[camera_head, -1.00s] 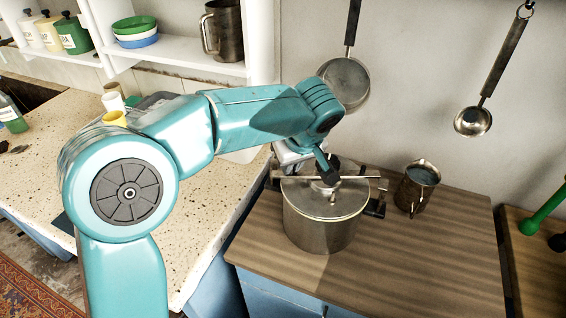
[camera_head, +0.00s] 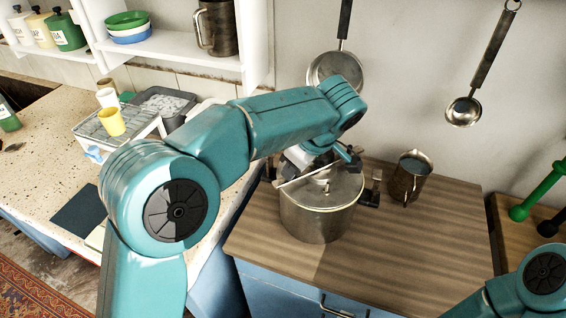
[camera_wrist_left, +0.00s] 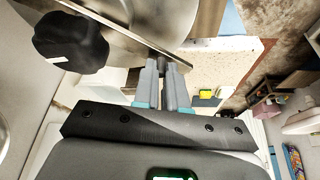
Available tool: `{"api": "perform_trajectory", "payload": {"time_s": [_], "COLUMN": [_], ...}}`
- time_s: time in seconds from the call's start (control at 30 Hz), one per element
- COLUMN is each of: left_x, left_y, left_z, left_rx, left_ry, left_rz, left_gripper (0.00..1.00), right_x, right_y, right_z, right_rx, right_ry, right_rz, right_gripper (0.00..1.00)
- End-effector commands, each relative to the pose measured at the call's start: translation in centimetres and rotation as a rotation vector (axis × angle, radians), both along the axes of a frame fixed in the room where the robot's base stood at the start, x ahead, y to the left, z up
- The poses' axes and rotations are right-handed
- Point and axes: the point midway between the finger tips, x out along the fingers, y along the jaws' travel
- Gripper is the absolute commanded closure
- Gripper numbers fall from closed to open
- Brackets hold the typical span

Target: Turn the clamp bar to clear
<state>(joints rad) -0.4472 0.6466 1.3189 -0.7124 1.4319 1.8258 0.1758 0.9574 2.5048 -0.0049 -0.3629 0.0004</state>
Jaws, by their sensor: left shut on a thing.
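A steel pot (camera_head: 315,222) with a flat lid stands on the wooden counter. The thin metal clamp bar (camera_head: 292,179) lies slantwise over the lid, its near-left end past the rim and its other end running toward the back right. My left gripper (camera_head: 346,160) is at the back of the pot, partly hidden by my arm. In the left wrist view, its fingers (camera_wrist_left: 163,82) are shut on the end of the clamp bar (camera_wrist_left: 132,37). A black knob (camera_wrist_left: 70,42) shows beside the lid there. My right gripper is out of view.
A metal jug (camera_head: 409,178) stands right of the pot, close to a black clamp fitting (camera_head: 371,190). A pan (camera_head: 336,70) and a ladle (camera_head: 465,109) hang on the wall behind. The wooden counter's front right is clear.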

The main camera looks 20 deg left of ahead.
Motion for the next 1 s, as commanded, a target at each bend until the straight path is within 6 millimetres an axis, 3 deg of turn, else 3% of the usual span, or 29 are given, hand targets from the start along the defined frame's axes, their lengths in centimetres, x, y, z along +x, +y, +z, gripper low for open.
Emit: {"api": "perform_trajectory", "payload": {"time_s": [0.3, 0.77, 0.8, 0.83, 1.0], "left_x": [0.0, -0.05, -0.05, -0.06, -0.11], "left_y": [-1.12, -1.23, -1.21, -1.2, -1.12], "left_z": [0.1, 0.09, 0.1, 0.09, 0.07], "left_rx": [-0.001, -0.001, -0.001, -0.001, -0.001], "left_ry": [-0.002, -0.003, -0.003, -0.003, -0.002], "left_rz": [0.048, 0.057, 0.057, 0.057, 0.058], "left_gripper": [1.0, 1.0, 0.85, 0.78, 0.78], "right_x": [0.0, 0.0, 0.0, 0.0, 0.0], "right_y": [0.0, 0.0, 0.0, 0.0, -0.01], "right_z": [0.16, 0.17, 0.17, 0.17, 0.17], "right_rx": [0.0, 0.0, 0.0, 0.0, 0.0], "right_ry": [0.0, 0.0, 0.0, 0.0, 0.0], "right_rz": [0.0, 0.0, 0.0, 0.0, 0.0], "right_gripper": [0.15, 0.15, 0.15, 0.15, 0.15]}}
